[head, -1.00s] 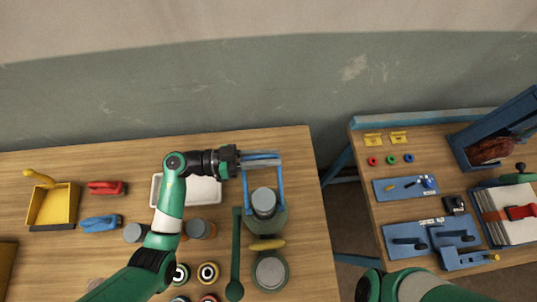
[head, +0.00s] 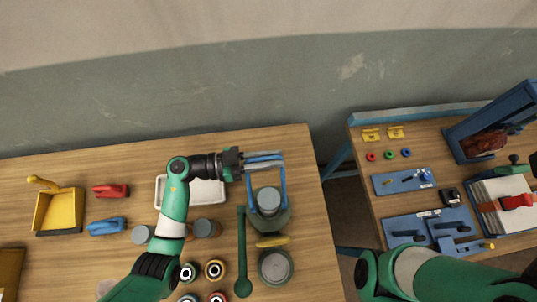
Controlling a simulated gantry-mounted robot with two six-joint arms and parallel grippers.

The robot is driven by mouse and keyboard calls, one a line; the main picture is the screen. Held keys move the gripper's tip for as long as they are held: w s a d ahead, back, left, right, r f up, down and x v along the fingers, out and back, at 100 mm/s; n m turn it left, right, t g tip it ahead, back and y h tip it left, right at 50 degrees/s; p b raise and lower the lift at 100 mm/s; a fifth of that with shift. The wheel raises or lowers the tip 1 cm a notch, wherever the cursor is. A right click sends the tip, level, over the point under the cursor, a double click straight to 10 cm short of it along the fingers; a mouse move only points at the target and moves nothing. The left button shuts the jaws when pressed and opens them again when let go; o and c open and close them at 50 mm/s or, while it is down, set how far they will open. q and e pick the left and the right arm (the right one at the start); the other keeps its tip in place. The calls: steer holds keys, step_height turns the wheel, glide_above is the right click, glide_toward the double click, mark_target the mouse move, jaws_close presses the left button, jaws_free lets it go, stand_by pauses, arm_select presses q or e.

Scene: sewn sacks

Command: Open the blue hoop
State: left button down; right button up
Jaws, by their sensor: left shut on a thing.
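The blue hoop (head: 284,188) is a thin rectangular frame near the right side of the wooden table in the head view. Its two legs run down to either side of a dark green vessel with a grey round top (head: 269,198). My left gripper (head: 264,162) is shut on the far end of the hoop, beyond the grey top. The fingers cover part of that end. My right arm shows at the bottom right, but its gripper is not in view.
A green ladle-like tool (head: 242,250) lies left of the vessel. A white tray (head: 207,194) lies behind my left arm. A second bench (head: 360,160) stands to the right, across a gap.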

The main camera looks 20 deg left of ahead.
arm_select(q)
steer(key=c, duration=0.9)
jaws_free()
steer(key=shift+r, duration=0.1)
steer(key=shift+o, duration=0.2)
steer(key=shift+a, duration=0.1)
steer(key=v, duration=1.1)
steer(key=shift+a+p, duration=0.25)
steer(key=shift+p, duration=0.1)
steer(key=shift+s, duration=0.1)
